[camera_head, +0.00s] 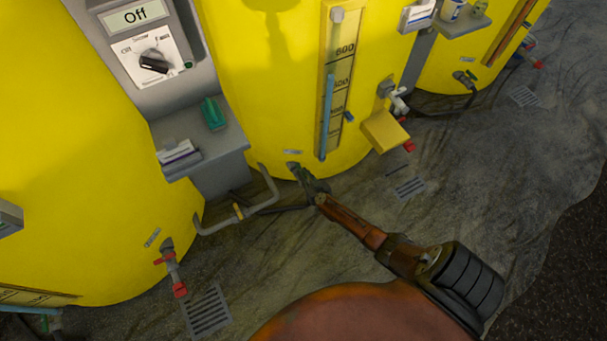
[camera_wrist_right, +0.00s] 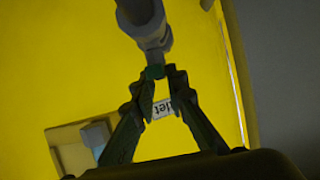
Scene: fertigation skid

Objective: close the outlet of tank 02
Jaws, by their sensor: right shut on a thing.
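The middle yellow tank (camera_head: 270,85) stands behind my right gripper; no tank number is readable. Its outlet valve (camera_head: 293,166) sits low on the tank front, partly hidden by the gripper. My right gripper (camera_head: 305,180) reaches in from the lower right and is at this valve. In the right wrist view, the right gripper's fingertips (camera_wrist_right: 157,78) are closed on a small dark green valve handle (camera_wrist_right: 154,72) below a grey pipe fitting (camera_wrist_right: 148,26). My left gripper is not in view.
A grey control box (camera_head: 150,55) reading "Off" stands left of the tank. Another valve with red parts (camera_head: 170,268) is on the left tank. A yellow box (camera_head: 385,130) juts out at right. The right floor is open.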

